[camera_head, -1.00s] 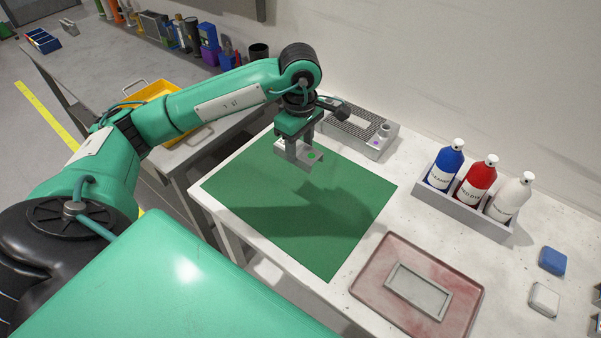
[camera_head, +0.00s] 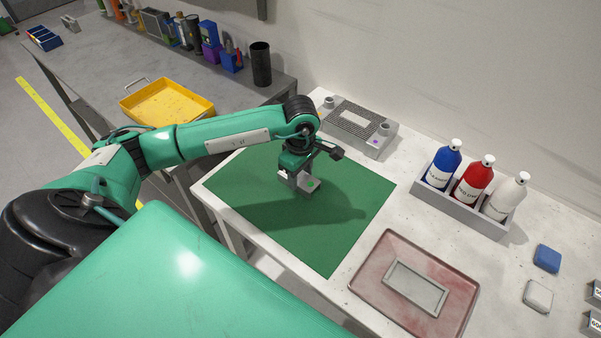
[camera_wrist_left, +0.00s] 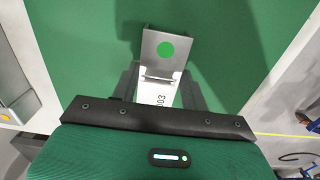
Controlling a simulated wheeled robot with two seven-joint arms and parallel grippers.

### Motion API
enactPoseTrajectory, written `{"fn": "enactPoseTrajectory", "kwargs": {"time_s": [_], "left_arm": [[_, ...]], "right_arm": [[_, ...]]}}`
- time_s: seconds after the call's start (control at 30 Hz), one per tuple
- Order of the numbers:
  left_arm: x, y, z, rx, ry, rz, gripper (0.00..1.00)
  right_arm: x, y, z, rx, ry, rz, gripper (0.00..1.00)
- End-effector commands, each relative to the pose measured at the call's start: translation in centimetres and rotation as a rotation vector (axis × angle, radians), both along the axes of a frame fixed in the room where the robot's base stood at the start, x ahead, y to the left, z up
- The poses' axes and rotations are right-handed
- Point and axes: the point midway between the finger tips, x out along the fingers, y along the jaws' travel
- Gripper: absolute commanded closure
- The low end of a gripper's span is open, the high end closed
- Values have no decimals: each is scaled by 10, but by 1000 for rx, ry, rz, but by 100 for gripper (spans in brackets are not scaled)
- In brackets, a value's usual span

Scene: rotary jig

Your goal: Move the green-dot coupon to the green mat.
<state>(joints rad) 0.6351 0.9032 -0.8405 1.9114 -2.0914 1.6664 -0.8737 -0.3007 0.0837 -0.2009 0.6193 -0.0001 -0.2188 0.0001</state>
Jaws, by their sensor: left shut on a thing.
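The green-dot coupon is a bent, light metal piece with a round green dot (camera_head: 309,183). My left gripper (camera_head: 292,179) is shut on it, and in the left wrist view the coupon (camera_wrist_left: 155,50) stands out beyond the two dark fingers (camera_wrist_left: 160,88). The number 003 shows on its part between the fingers. The coupon is over the green mat (camera_head: 315,243), low above it or touching it; I cannot tell which. The mat lies flat on the white table and fills the background of the wrist view (camera_wrist_left: 80,40). My right gripper is not in view.
A grey perforated fixture (camera_head: 374,145) with a purple dot stands behind the mat. A reddish tray (camera_head: 367,285) holding a grey frame (camera_head: 418,287) lies in front right. A bottle rack (camera_head: 465,214) stands at right. A yellow tray (camera_head: 170,103) is on the bench behind.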

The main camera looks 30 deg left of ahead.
Motion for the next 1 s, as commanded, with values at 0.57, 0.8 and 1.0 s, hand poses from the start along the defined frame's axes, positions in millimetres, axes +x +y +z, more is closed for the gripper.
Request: {"fn": "enactPoseTrajectory", "kwargs": {"time_s": [0.57,0.8,1.0], "left_arm": [[0,0,0,0,1,0,33],[1,1,29,2,-5,-1,33],[1,1,73,2,-5,0,33]], "right_arm": [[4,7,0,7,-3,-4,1],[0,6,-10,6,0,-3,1],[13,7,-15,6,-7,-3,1]]}}
